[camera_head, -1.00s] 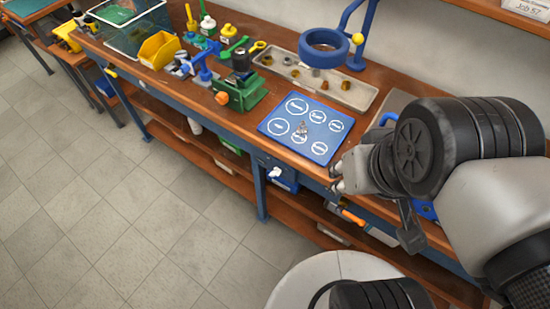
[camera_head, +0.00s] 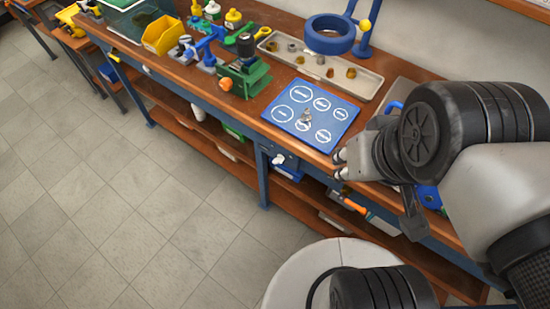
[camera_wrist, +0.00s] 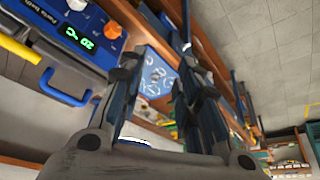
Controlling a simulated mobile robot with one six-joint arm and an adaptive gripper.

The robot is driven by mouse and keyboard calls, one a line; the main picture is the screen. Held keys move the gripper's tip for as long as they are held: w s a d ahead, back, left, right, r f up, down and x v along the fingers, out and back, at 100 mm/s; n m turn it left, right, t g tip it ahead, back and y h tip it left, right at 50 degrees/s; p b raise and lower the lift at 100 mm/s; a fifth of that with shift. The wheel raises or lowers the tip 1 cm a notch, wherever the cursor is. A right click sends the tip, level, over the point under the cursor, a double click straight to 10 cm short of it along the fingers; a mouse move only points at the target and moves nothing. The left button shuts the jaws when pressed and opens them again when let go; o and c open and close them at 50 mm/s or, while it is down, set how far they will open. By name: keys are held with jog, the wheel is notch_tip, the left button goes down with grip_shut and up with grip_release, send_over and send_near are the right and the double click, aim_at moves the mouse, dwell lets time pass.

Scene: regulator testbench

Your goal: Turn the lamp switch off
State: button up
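The lamp is a blue ring (camera_head: 329,34) on a blue post at the back of the bench, against the wall. A yellow knob (camera_head: 365,25) sits on the post, right of the ring. I cannot tell for certain whether this knob is the switch, nor whether the lamp is lit. My gripper (camera_head: 340,164) is near the bench's front edge, well in front of the lamp and lower in the picture. In the wrist view my gripper (camera_wrist: 158,62) has its two fingers apart, with nothing between them. The lamp is not clearly visible there.
A blue mat with white circles (camera_head: 345,112) lies left of my gripper. Behind it is a grey tray (camera_head: 375,82) with small parts. A green fixture (camera_head: 245,80) and yellow bin (camera_head: 161,35) stand further left. The wrist view shows a blue unit with green digits (camera_wrist: 80,37).

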jog(key=w+a+f+n+g+h+p, duration=0.2)
jog(key=w+a+f+n+g+h, duration=0.2)
jog(key=w+a+f+n+h, duration=0.75)
jog(key=s+a+f+n+t+h, duration=0.2)
jog(key=a+f+t, duration=0.4)
jog(key=f, duration=0.6)
jog(key=n+t+y, duration=0.3)
jog(key=n+t, duration=0.4)
jog(key=t, duration=0.1)
send_near(277, 163)
jog(key=shift+h, duration=0.25)
jog(key=x, duration=0.3)
jog(key=b+x, duration=0.1)
jog(key=x, duration=0.5)
jog(key=shift+w+f, duration=0.15)
jog(key=shift+f, duration=0.1)
jog(key=shift+a, duration=0.1)
grip_shut()
